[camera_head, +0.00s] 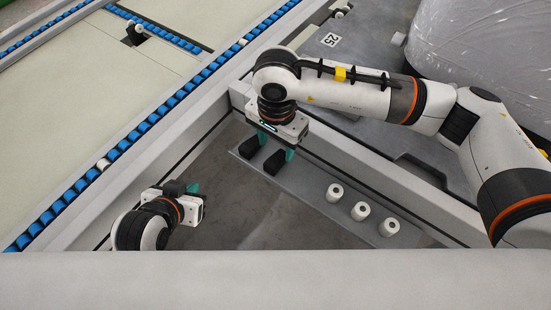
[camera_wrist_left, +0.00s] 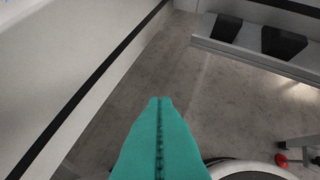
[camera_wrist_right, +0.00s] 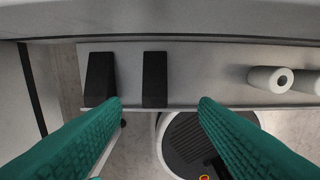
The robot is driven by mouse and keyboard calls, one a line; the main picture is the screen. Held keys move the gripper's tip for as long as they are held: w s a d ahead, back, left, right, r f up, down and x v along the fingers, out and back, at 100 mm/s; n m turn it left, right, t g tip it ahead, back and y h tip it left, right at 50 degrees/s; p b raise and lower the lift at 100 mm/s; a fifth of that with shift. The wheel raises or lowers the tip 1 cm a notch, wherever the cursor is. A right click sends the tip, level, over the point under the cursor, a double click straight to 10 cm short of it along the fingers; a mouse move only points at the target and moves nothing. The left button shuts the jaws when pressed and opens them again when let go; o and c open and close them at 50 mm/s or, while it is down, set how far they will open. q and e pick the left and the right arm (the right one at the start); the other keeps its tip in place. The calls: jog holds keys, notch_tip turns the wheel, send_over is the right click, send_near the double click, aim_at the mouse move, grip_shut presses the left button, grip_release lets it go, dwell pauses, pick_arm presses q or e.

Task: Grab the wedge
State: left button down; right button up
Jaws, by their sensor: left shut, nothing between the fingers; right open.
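Two black wedges lie side by side on a grey shelf (camera_head: 310,178); in the head view they are the left wedge (camera_head: 252,146) and the right wedge (camera_head: 274,162). The right wrist view shows them as well, one at left (camera_wrist_right: 100,78) and one nearer the middle (camera_wrist_right: 155,79). My right gripper (camera_head: 277,147) is open and empty over the wedges, its teal fingertips (camera_wrist_right: 160,103) apart, with the middle wedge between them in the picture. My left gripper (camera_head: 200,195) is off to the left, away from the shelf. Its teal fingers (camera_wrist_left: 160,103) are shut together on nothing.
Three white hollow cylinders (camera_head: 360,211) stand on the right part of the same shelf. A white frame rail (camera_head: 350,160) runs behind the shelf. A conveyor with blue rollers (camera_head: 150,120) is at the left. Bare grey floor (camera_head: 270,210) lies between the left gripper and the shelf.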

aim_at(276, 159)
notch_tip(276, 159, down, 2)
jog(key=shift+w, duration=0.15)
jog(key=f, duration=0.1)
jog(key=f+b, duration=0.1)
jog(key=f, duration=0.2)
jog(key=shift+w+a+f, duration=0.1)
jog(key=shift+w+f, duration=0.2)
jog(key=shift+f, duration=0.3)
pick_arm(q)
jog(key=w+d+r+t+h, duration=0.1)
jog(key=w+d+r+t, duration=0.1)
jog(key=w+r+t, duration=0.2)
jog(key=shift+w+r+t, duration=0.25)
jog(key=shift+w+t, duration=0.05)
jog(key=shift+w, duration=0.2)
pick_arm(e)
jog(key=c, duration=1.1)
jog(key=shift+r, duration=0.1)
